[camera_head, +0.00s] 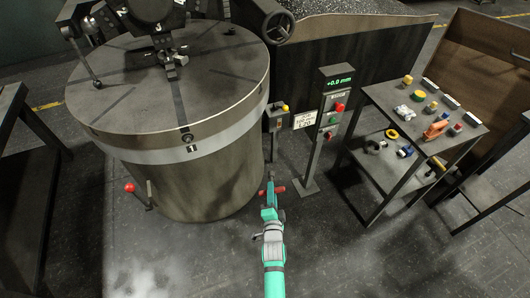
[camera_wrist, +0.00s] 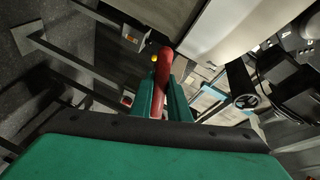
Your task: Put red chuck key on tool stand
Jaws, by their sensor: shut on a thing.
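My gripper (camera_head: 270,188) is shut on the red chuck key (camera_head: 280,189), held in the air in front of the round machine and the control post. Red ends stick out on both sides of the fingers. In the wrist view the key (camera_wrist: 165,66) stands as a red bar between the two green fingers (camera_wrist: 163,98); its lower part is hidden by the gripper body. A dark two-level stand (camera_head: 396,157) on the right, holding several tools, looks like the tool stand. My gripper is well to the left of it and apart from it.
The large round machine (camera_head: 215,185) stands at left, with a red-knobbed lever (camera_head: 130,187) on its side. A control post (camera_head: 322,140) with a display and buttons stands between it and the stand. A wooden-backed bench (camera_head: 480,60) is at far right. Floor in front is clear.

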